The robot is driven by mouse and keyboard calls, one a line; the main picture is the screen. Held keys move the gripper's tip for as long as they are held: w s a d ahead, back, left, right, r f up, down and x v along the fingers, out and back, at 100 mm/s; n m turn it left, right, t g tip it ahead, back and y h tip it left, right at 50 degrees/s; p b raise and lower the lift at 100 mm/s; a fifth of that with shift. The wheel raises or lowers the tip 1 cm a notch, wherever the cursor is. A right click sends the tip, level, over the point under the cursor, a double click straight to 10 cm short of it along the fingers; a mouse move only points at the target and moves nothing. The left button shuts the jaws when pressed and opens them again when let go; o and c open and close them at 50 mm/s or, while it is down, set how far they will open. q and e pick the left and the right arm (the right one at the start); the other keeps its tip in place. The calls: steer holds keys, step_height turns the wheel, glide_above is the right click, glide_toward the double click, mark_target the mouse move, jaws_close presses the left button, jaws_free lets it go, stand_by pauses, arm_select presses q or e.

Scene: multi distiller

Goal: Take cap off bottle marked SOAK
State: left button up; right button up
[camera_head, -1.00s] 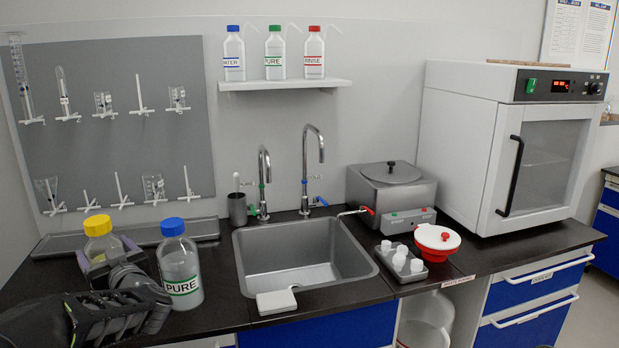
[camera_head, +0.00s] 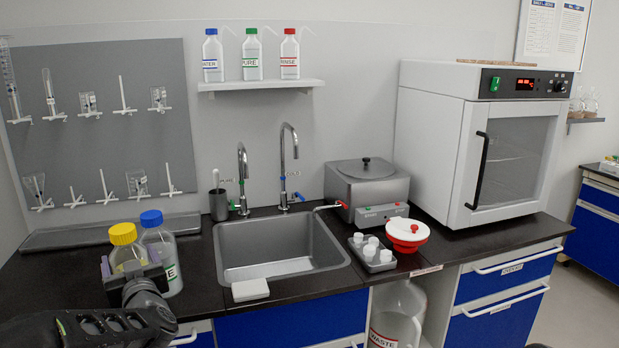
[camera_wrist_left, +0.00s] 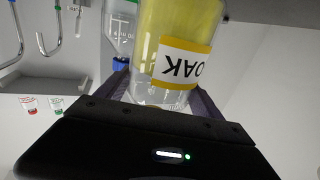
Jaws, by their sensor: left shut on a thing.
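The SOAK bottle (camera_head: 129,254) has a yellow cap (camera_head: 123,234) on its top and stands upright over the left part of the counter. My left gripper (camera_head: 133,273) is shut around its body from the near side. In the left wrist view the bottle (camera_wrist_left: 182,50) is upside down, with yellow contents and a yellow-edged label of which "OAK" shows. I cannot tell whether the bottle's base is off the counter. My right gripper is not in view.
A blue-capped PURE bottle (camera_head: 162,258) is close behind the SOAK bottle, partly covered by it. The sink (camera_head: 285,268) lies to the right, with a white block (camera_head: 250,290) at its front edge. Dark counter (camera_head: 55,285) is clear at the left.

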arm_select(q)
steer(key=s+d+f+m+t+h+p, duration=0.1)
steer(key=d+f+h, duration=0.4)
steer(key=d, duration=0.5)
steer(key=s+d+f+m+t+h+p, duration=0.1)
steer(key=d+f+m+h, duration=0.4)
steer(key=d+f, duration=0.5)
steer(key=shift+s+d+f+m+t+h, duration=0.3)
steer(key=shift+s+d+m+t, duration=0.4)
steer(key=shift+s, duration=0.25)
steer(key=shift+d, duration=0.1)
steer(key=s+d+f+m+g+h, duration=0.2)
steer(key=s+d+f+m+h, duration=0.1)
steer(key=d, duration=0.4)
steer(key=s+d+f+m+g+h, duration=0.2)
steer(key=s+d+f+m+h, duration=0.1)
steer(key=s+d+h, duration=0.4)
steer(key=shift+s+d+f+m+h, duration=0.25)
steer(key=shift+d+f+m+h, duration=0.15)
steer(key=shift+d+m+h, duration=0.35)
steer(key=shift+a, duration=0.1)
